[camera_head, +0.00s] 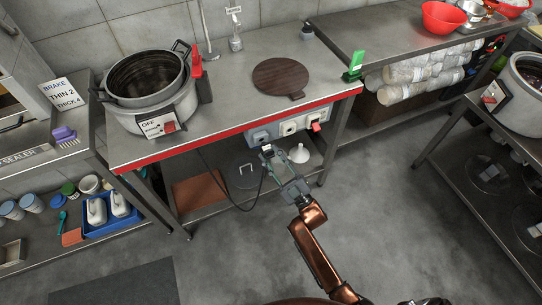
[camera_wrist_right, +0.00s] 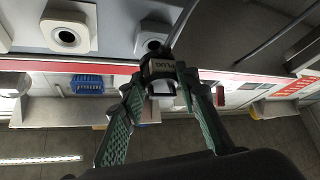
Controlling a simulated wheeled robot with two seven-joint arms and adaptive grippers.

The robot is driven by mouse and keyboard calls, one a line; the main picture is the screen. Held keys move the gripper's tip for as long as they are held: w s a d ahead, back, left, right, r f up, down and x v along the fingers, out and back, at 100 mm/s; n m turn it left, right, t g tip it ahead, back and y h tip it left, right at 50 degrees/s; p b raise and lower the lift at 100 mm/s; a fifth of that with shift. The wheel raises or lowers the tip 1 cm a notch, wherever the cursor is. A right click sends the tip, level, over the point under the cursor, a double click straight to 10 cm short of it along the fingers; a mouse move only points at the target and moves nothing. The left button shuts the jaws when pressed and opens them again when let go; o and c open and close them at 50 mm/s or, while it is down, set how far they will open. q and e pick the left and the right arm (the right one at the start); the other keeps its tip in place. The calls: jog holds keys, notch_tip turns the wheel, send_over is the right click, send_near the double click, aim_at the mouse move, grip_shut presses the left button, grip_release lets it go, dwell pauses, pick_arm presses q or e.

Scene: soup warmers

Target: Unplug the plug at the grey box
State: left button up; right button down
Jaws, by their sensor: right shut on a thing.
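The grey box (camera_head: 277,130) is fixed under the front edge of the steel table. It has round sockets and a red switch (camera_head: 316,126). In the right wrist view two sockets show on the box (camera_wrist_right: 108,28). My right gripper (camera_head: 268,157) is just below and in front of the box's left socket, shut on the dark plug (camera_wrist_right: 160,68), which is labelled PLUG. The dark opening of a socket (camera_wrist_right: 152,45) shows just above the plug; I cannot tell whether its pins are fully clear. A black cable (camera_head: 240,208) loops down from the plug. My left gripper is not in view.
A soup warmer (camera_head: 152,112) with a pot stands at the table's left end. A round brown board (camera_head: 281,75) lies on the tabletop. A white funnel (camera_head: 299,153) stands on the shelf below. The floor in front is clear.

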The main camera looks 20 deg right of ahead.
jog(key=shift+w+b, duration=0.35)
jog(key=shift+w, duration=0.95)
jog(key=c, duration=1.4)
grip_release()
jog(key=v, duration=1.2)
jog(key=shift+a, duration=0.1)
